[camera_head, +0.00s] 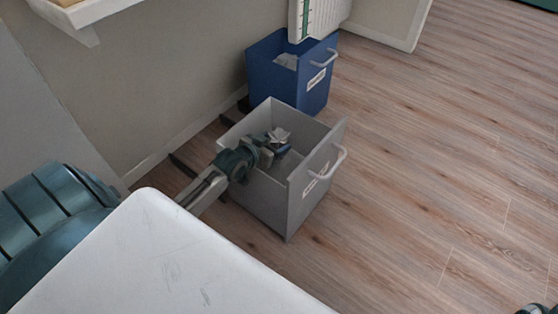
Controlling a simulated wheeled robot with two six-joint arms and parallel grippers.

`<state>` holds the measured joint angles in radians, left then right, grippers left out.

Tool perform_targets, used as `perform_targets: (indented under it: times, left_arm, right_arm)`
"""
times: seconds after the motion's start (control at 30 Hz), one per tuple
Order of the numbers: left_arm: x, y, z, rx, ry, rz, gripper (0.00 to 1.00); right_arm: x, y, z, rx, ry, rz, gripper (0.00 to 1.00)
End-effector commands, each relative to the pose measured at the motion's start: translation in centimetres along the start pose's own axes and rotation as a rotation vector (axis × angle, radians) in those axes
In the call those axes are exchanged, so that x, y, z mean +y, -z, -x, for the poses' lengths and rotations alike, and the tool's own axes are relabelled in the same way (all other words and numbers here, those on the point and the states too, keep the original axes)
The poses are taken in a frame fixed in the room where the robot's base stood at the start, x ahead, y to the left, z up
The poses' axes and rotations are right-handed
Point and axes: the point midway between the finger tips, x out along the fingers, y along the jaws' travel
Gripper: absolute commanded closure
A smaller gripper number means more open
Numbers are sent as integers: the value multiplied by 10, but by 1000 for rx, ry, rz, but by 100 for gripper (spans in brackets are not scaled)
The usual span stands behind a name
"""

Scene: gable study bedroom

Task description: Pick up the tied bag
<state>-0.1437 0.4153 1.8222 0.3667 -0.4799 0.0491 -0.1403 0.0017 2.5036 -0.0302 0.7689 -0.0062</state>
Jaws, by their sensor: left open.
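A grey open-topped bin (312,185) with a front handle and a label stands on the floor near the wall. A small pale crumpled bag top (279,134) shows inside it; its knot and lower part cannot be made out. My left gripper (277,150) reaches down into the grey bin from the left. It is open, right at the bag and overlapping it in the picture; I cannot tell whether it touches it. A small dark piece, possibly my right gripper (536,309), shows at the bottom right corner, mostly cut off.
A blue bin (317,88) with a handle and pale contents (287,61) stands behind the grey one. A white panelled object (318,18) is above it. A shelf edge (90,10) juts out at top left. The wood floor (430,150) to the right is clear.

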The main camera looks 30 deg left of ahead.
Motion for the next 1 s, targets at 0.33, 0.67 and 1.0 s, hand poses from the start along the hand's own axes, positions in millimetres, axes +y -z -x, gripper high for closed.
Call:
perform_targets:
  times: [0.33, 0.67, 1.0]
  left_arm:
    - [0, 0, -13, 0, 0, 0, 33]
    - [0, 0, -13, 0, 0, 0, 92]
    - [1, 3, -13, 7, -1, -1, 100]
  right_arm:
    - [0, 0, 3, 4, -11, 5, 67]
    - [0, 0, 2, 9, -14, 5, 67]
    - [0, 0, 2, 7, -6, 4, 67]
